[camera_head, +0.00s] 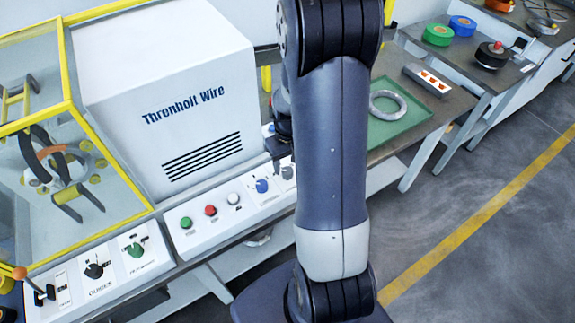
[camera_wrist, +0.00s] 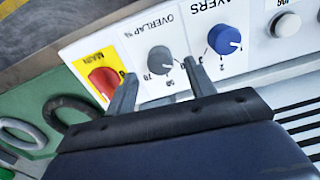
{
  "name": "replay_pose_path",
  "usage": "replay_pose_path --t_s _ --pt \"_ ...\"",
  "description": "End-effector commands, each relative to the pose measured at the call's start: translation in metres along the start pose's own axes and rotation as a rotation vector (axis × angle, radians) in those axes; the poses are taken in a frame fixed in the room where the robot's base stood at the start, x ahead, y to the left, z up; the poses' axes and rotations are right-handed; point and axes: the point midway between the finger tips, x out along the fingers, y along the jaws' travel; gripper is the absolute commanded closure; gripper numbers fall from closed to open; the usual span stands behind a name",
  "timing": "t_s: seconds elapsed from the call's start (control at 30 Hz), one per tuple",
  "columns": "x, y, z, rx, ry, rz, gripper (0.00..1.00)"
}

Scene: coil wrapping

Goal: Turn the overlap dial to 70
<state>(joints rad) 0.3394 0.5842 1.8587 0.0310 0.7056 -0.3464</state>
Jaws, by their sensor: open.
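The overlap dial (camera_wrist: 160,60) is a round grey knob on a white plate marked "OVERLAP %" in the wrist view. Small numbers, among them 50 and 70, stand around it, upside down in the picture. I cannot tell surely which number its pointer faces. In the head view the grey dial (camera_head: 288,172) shows beside my arm, partly hidden. My gripper (camera_wrist: 160,77) is open and empty, its two fingers reaching toward the dial, one on either side of it. I cannot tell whether they touch it.
The blue layers dial (camera_wrist: 224,38) is close beside one finger. A red switch on a yellow plate (camera_wrist: 103,80) is near the other. Green, red and white buttons (camera_head: 211,210) line the panel. A metal ring (camera_head: 388,104) lies on a green mat.

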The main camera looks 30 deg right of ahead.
Motion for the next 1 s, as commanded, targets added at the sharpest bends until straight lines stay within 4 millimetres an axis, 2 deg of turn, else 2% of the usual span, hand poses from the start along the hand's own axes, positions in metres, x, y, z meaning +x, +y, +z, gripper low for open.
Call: replay_pose_path --t_s 0.1,0.23,0.63,1.0 --pt "0.014 0.0 0.001 0.0 -0.004 -0.001 0.48" --pt "0.024 0.0 0.001 0.0 -0.002 -0.001 0.48" --pt "0.028 0.0 0.0 0.0 0.0 0.0 0.49" --pt "0.028 0.0 0.0 0.0 0.0 0.0 0.79"
